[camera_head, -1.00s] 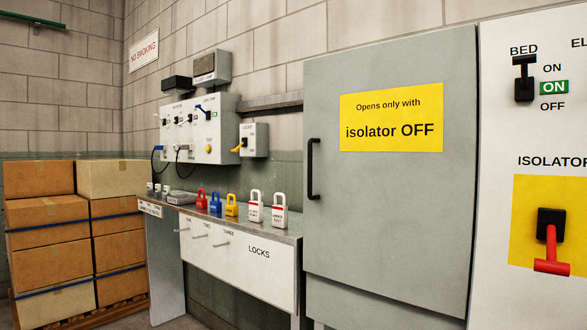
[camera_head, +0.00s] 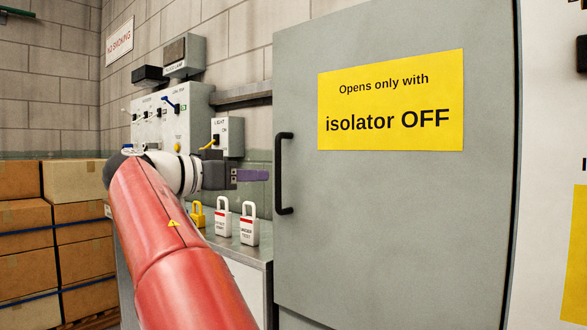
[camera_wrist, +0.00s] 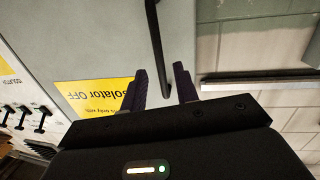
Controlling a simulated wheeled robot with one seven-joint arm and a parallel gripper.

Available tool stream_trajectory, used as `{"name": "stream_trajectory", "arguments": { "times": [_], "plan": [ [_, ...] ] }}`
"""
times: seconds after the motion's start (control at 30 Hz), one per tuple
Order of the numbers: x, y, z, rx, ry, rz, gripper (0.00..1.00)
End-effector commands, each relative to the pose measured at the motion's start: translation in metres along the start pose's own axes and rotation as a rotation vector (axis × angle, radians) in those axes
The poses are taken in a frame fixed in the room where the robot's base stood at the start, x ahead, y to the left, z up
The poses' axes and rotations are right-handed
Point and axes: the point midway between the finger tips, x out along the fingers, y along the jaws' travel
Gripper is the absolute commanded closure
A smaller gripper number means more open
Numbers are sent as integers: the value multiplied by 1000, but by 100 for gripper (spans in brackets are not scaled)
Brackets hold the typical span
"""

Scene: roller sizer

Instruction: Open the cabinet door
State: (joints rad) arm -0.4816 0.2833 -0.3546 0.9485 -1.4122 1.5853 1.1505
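The grey cabinet door (camera_head: 390,220) looks shut and carries a yellow sign (camera_head: 390,100) reading "Opens only with isolator OFF". Its black vertical handle (camera_head: 279,175) is on the door's left side. My gripper (camera_head: 266,175) is just left of the handle at mid-height, with a small gap showing. In the wrist view my gripper (camera_wrist: 160,83) is open, its two purple fingers apart. There the handle (camera_wrist: 157,45) runs down between the fingertips. I cannot tell whether a finger touches it. The door (camera_wrist: 95,35) and its sign (camera_wrist: 90,98) also show there.
A bench (camera_head: 250,252) with several padlocks, including a white one (camera_head: 249,230), stands left of the door below my gripper. A wall switch panel (camera_head: 178,130) and a light switch box (camera_head: 228,137) are behind. Stacked cartons (camera_head: 25,240) stand at far left.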

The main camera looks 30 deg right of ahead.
Motion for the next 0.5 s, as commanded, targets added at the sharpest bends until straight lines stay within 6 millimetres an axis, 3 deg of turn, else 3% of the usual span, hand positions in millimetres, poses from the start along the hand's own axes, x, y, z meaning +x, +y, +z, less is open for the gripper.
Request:
{"name": "stream_trajectory", "arguments": {
  "times": [0.07, 0.17, 0.5],
  "plan": [
    [-8, -2, -9, 45, 40, 22, 70],
    [-6, -1, -14, 68, 58, 35, 70],
    [47, 2, -18, 67, 56, 35, 70]
  ]
}}
